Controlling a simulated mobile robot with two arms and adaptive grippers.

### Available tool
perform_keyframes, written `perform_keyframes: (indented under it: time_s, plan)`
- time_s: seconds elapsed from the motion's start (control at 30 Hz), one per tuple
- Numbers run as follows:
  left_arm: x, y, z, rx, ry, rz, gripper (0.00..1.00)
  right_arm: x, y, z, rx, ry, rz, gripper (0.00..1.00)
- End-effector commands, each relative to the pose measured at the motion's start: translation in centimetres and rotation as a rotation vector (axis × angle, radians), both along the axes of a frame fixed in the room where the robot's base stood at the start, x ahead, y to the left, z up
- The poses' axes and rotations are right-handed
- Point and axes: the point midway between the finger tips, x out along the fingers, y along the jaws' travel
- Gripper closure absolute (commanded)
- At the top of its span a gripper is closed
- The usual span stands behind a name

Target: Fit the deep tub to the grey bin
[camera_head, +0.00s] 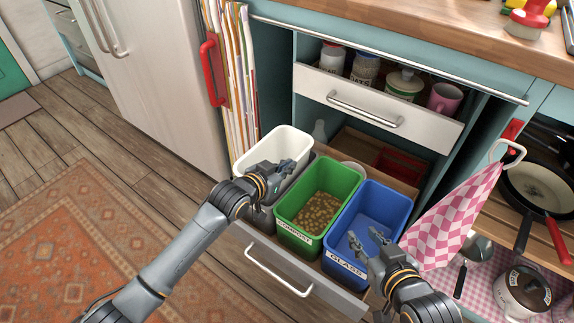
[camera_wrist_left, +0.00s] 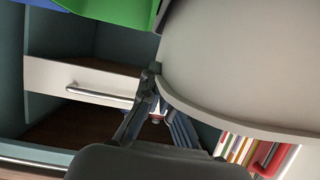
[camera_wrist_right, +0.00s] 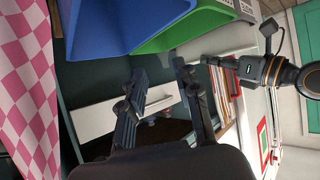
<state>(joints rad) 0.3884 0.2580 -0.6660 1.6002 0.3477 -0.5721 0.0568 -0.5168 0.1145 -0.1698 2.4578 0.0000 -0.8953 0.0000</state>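The white deep tub (camera_head: 258,152) is at the left end of the pulled-out drawer, over the dark grey bin (camera_head: 262,219). Its rim stands above the neighbouring bins; how deep it sits in the grey bin is hidden. My left gripper (camera_head: 284,169) is at the tub's near right rim. In the left wrist view the pale tub wall (camera_wrist_left: 245,65) passes between the fingers (camera_wrist_left: 155,100), which appear shut on it. My right gripper (camera_head: 365,246) is open and empty above the blue bin; its spread fingers also show in the right wrist view (camera_wrist_right: 163,85).
A green bin (camera_head: 351,180) with brown contents and a blue bin (camera_head: 394,199) share the drawer (camera_head: 295,272). The fridge (camera_head: 165,70) stands left. A checked towel (camera_head: 450,222) hangs at the right. An upper drawer (camera_head: 385,113) is above.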

Motion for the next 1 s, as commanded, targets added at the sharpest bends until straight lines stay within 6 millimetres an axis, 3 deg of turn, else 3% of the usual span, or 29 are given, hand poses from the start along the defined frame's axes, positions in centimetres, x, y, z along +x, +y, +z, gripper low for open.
perform_keyframes:
  time_s: [1.0]
  plan:
    - [0.0, 0.0, -2.3, 0.000, 0.000, 0.000, 1.00, 2.6, 1.3, 4.2, 0.061, -0.255, 0.017, 0.68]
